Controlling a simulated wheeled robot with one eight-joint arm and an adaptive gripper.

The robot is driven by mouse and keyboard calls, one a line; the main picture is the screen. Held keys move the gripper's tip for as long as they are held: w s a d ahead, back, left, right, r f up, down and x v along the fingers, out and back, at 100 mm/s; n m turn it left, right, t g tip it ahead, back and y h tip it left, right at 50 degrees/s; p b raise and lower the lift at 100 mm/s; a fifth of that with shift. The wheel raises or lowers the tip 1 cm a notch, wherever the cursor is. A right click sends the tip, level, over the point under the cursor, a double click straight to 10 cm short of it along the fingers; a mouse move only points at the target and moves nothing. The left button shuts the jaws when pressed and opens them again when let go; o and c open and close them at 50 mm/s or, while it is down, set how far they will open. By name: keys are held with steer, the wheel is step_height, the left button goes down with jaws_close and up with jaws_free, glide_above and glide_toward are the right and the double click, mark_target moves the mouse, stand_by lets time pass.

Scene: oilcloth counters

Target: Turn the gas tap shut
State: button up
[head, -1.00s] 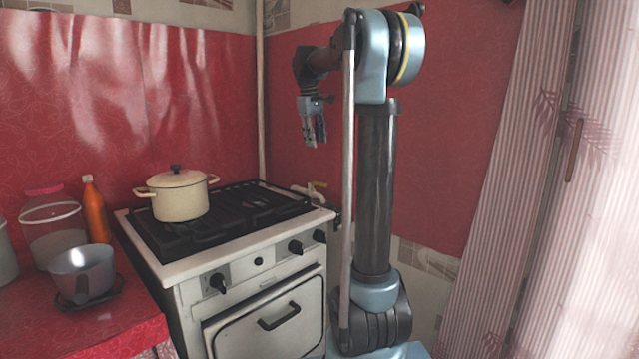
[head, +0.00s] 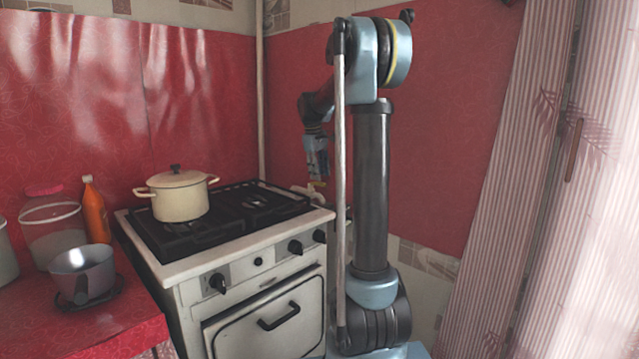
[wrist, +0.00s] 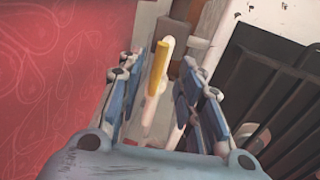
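The gas tap has a yellow lever (wrist: 158,62) on a pale pipe, seen in the wrist view between my gripper's two blue-grey fingers. In the head view a small part of the tap (head: 318,186) shows at the stove's back right corner, mostly hidden by my gripper. My gripper (head: 318,170) points down just above it. In the wrist view my gripper (wrist: 162,72) is open, with a gap on both sides of the lever. I cannot tell how far above the lever the fingertips are.
The white stove (head: 190,265) with black grates stands left of my arm. A cream pot (head: 180,198) sits on it. A red wall (wrist: 50,75) is close to my gripper. The red counter (head: 115,325) at left holds a saucepan (head: 85,270), an orange bottle (head: 96,215) and a jar.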

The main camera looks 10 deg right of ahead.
mark_target(320, 184)
steer(key=shift+w+d+f, duration=0.1)
steer(key=shift+d+f, duration=0.05)
steer(key=shift+f, duration=0.75)
steer(key=shift+w+d+f, duration=0.1)
steer(key=shift+d+f, duration=0.05)
steer(key=shift+f, duration=0.75)
jaws_close()
steer(key=shift+a, duration=0.15)
steer(key=shift+d, duration=0.2)
